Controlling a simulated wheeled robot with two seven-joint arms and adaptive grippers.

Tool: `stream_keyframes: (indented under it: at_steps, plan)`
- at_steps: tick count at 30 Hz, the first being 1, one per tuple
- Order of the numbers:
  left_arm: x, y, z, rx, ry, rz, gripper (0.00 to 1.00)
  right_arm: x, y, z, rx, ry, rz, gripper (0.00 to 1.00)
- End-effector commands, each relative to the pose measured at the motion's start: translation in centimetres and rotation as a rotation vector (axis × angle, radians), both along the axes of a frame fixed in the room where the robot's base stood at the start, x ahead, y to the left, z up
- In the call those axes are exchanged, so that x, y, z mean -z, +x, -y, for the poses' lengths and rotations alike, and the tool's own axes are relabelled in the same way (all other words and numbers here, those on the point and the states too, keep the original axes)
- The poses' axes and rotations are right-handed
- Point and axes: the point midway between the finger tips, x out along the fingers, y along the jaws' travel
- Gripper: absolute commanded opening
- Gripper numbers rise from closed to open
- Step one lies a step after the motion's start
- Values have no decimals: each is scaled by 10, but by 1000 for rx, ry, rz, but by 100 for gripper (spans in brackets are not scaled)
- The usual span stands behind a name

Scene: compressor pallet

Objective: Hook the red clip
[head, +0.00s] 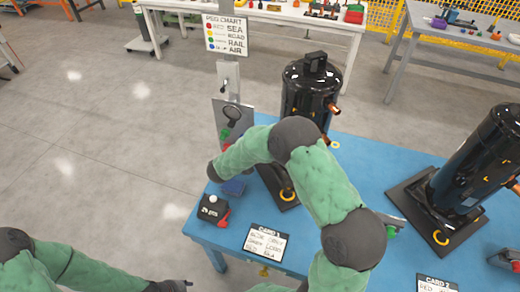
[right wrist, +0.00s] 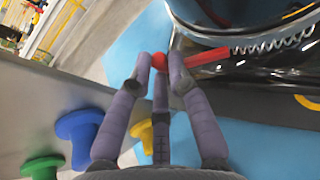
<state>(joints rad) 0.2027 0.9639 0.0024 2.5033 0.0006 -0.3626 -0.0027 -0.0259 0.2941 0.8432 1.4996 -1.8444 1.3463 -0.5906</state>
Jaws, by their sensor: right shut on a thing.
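The red clip (right wrist: 207,56) shows in the right wrist view as a red bar with a rounded end. A coiled silver cord (right wrist: 275,42) runs beside its far end. My right gripper (right wrist: 161,63) is shut on the rounded end, with its fingertips around it. In the head view my right arm reaches left across the table and its fingers are hidden. A grey panel (right wrist: 40,98) beside the gripper bears a blue peg (right wrist: 80,130), a green peg (right wrist: 42,167) and a yellow peg (right wrist: 142,131). My left gripper (head: 178,286) is low in the head view, its fingers unclear.
The upright black compressor (head: 309,88) stands behind my right arm on the blue table (head: 365,155). A colour chart (head: 226,35) tops the post. A black box with red (head: 212,208) and a card (head: 266,242) lie in front.

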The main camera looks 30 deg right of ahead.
Motion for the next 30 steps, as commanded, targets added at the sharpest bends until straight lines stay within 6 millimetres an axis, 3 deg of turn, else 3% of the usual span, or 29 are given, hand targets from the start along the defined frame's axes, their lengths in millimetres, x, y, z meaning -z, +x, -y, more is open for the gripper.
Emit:
stream_keyframes:
  at_steps: [8, 9, 11, 12, 30]
  plan:
    - [0, 0, 0, 0, 0, 0, 41, 1, -1, 1, 7, 0, -3, 0]
    - [0, 0, 0, 0, 0, 0, 41, 1, -2, 1, 7, 0, -3, 22]
    - [0, 0, 0, 0, 0, 0, 41, 1, -2, 1, 7, 0, -3, 39]
    - [0, 0, 0, 0, 0, 0, 41, 1, -1, 1, 6, 0, -3, 41]
    - [-1, 0, 0, 0, 0, 0, 41, -1, -2, -1, -46, -2, -1, 41]
